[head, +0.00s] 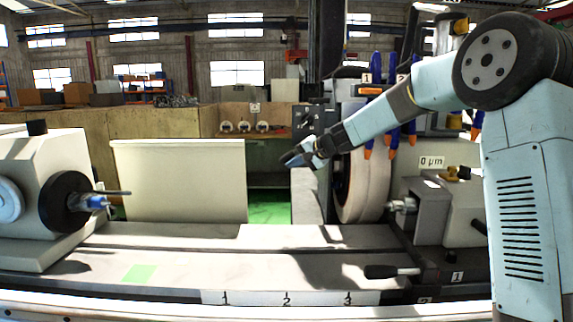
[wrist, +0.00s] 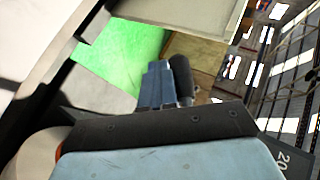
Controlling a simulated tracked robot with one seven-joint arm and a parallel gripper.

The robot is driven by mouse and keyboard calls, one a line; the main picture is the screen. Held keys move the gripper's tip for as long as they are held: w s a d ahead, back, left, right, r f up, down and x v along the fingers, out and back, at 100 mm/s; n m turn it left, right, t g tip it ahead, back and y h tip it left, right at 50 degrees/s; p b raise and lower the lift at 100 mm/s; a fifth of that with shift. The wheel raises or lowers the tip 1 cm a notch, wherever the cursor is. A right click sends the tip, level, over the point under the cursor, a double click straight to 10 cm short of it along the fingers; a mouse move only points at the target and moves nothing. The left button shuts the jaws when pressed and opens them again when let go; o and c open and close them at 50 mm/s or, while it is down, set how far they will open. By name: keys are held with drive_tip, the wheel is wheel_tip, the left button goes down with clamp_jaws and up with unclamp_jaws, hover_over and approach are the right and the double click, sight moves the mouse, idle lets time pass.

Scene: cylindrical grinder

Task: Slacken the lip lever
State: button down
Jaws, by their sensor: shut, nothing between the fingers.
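A lever with a black grip (head: 392,271) lies roughly level at the lower right, low at the front of the machine bed. It joins a dark block near the plates marked 1 and 2. I cannot tell for certain that this is the lip lever. My gripper (head: 293,157) is shut and empty in the air, left of the large grinding wheel (head: 362,188) and well above and left of the lever.
Blue hoses with orange nozzles (head: 390,140) hang before the wheel, close to my arm. A workhead with a black disc (head: 68,203) stands at the left. A pale panel (head: 180,180) stands behind the bed (head: 190,262). The air above the bed's middle is free.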

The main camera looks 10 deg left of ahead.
drive_tip(key=shift+f, duration=0.1)
drive_tip(key=s+d, duration=0.4)
drive_tip(key=d, duration=0.7)
drive_tip(key=shift+s+d+f, duration=0.2)
drive_tip(key=shift+s+f, duration=0.2)
